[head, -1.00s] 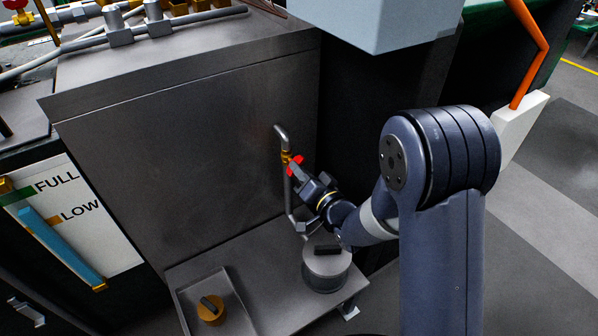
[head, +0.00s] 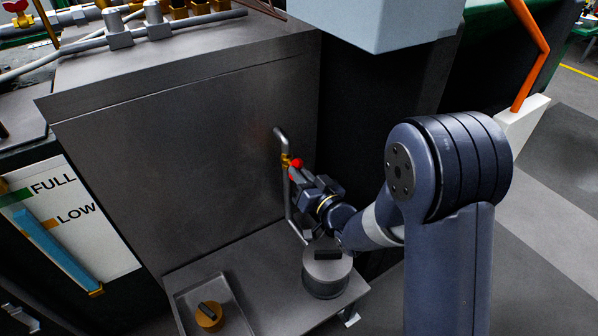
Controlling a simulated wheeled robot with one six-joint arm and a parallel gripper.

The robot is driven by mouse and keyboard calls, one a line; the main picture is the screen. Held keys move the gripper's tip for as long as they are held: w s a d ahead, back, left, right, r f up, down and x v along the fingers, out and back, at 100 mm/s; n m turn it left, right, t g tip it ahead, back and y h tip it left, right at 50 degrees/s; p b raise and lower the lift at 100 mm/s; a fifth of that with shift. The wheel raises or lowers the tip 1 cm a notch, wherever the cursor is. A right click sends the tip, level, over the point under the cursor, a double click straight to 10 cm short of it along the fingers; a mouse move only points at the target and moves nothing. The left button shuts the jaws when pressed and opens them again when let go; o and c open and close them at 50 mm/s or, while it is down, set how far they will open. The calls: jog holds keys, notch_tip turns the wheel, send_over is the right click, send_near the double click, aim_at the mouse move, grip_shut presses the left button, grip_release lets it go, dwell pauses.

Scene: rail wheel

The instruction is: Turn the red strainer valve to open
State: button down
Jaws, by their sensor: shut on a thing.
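The red strainer valve handle (head: 296,163) sits on a brass valve body (head: 286,160) on a thin grey pipe (head: 288,196) that runs down the front of the metal cabinet. My gripper (head: 298,172) reaches in from the lower right and is shut on the red handle. The fingers hide part of the handle, so only its upper end shows clearly.
Below the pipe is a grey shelf (head: 250,262) with a grey cylinder (head: 326,272) and a tray (head: 180,306) holding a brass-coloured knob (head: 209,316). A level gauge (head: 75,225) marked FULL and LOW is at left. A pale box (head: 375,20) overhangs above.

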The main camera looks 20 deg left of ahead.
jog(key=n, duration=0.4)
jog(key=c, duration=1.3)
grip_release()
jog(key=v, duration=0.7)
jog(key=shift+m, duration=0.5)
jog(key=x, duration=0.7)
